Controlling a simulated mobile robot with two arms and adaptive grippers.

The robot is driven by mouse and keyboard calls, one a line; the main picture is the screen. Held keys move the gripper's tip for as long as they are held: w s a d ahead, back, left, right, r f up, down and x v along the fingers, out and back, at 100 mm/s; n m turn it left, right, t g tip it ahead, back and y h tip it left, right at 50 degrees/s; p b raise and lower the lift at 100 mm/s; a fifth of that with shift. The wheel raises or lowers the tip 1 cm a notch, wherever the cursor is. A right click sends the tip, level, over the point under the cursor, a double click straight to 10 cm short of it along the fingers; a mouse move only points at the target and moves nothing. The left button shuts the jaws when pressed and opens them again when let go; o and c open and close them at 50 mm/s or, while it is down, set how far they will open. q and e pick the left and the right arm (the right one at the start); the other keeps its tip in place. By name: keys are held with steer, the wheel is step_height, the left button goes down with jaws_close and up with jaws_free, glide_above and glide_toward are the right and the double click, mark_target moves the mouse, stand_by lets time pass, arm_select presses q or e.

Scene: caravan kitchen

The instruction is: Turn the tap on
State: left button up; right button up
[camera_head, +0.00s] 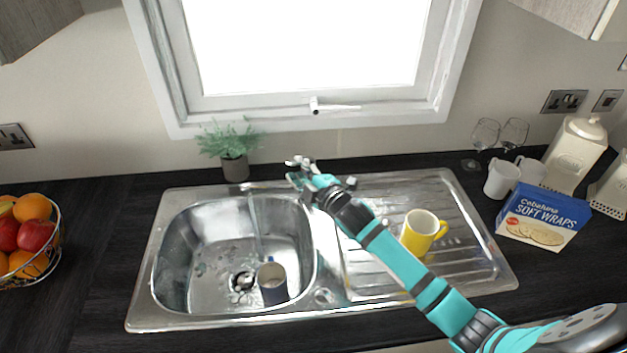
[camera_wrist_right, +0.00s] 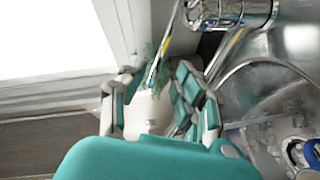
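The steel sink (camera_head: 160,230) is set in the dark worktop below the window. The tap stands at its back edge, mostly hidden behind my right gripper (camera_head: 302,175) in the head view. A thin pale strip (camera_head: 255,225) runs down into the basin; I cannot tell whether it is water or the spout. In the wrist view, chrome parts (camera_wrist_right: 235,12) that look like the tap are just beyond my right gripper (camera_wrist_right: 157,72). Its fingers are apart, with no object clearly between them. Contact with the tap cannot be made out. My left gripper is out of view.
A dark mug (camera_head: 272,284) is in the basin, and a yellow mug (camera_head: 420,230) stands on the drainer. A potted plant (camera_head: 235,166) is behind the sink. A wraps box (camera_head: 543,217), white mugs (camera_head: 500,180) and glasses are right; a fruit basket (camera_head: 28,278) is left.

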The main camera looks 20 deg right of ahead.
steer(key=v, duration=0.8)
steer(key=shift+s, duration=0.35)
steer(key=shift+c, duration=0.4)
